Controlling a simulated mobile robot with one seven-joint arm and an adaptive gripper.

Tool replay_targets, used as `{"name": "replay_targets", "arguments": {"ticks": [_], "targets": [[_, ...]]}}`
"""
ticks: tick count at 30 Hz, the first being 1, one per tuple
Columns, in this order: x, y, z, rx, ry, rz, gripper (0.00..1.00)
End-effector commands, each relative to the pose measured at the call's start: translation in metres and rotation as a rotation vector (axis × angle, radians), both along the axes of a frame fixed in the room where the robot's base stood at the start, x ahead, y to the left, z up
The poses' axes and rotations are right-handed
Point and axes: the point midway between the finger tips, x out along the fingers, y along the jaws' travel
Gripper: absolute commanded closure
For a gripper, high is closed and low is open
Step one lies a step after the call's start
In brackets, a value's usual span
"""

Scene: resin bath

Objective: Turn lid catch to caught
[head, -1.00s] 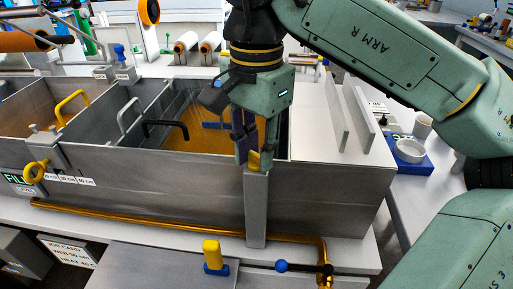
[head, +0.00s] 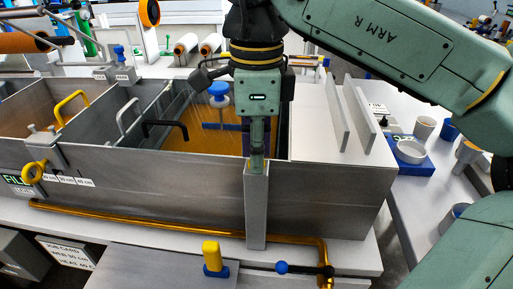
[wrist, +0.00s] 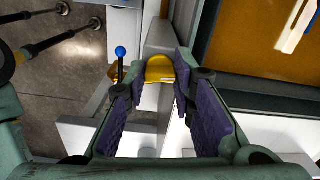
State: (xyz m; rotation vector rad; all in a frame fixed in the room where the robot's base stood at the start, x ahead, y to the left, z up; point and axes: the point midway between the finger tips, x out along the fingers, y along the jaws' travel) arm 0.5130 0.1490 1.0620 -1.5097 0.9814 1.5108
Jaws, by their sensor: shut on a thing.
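The lid catch (wrist: 159,68) is a small yellow piece between my fingertips in the wrist view. In the head view it is hidden behind my gripper. It sits on top of the grey upright post (head: 256,208) at the front wall of the bath. My gripper (head: 257,164) points down at the top of this post and is shut on the catch, with its purple-padded fingers on either side in the wrist view. I cannot read any caught mark.
The metal bath (head: 150,190) holds amber resin (head: 190,138) behind my gripper. A white cover with two upright plates (head: 350,115) is at its right. Below are a gold pipe (head: 150,226), a blue-ball lever (head: 281,267) and a yellow-topped handle (head: 211,252).

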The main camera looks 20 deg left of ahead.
Motion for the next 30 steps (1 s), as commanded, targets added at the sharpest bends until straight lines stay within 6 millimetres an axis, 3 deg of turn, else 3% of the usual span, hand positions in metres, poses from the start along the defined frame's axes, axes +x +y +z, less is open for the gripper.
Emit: {"name": "replay_targets", "arguments": {"ticks": [21, 22, 30], "targets": [[0.0005, -0.0002, 0.0006, 0.0, -0.002, -0.078, 1.0], [0.0005, -0.0002, 0.0006, 0.0, -0.002, -0.078, 0.76], [0.0003, -0.0001, 0.0003, -0.001, -0.001, -0.077, 0.57]]}}
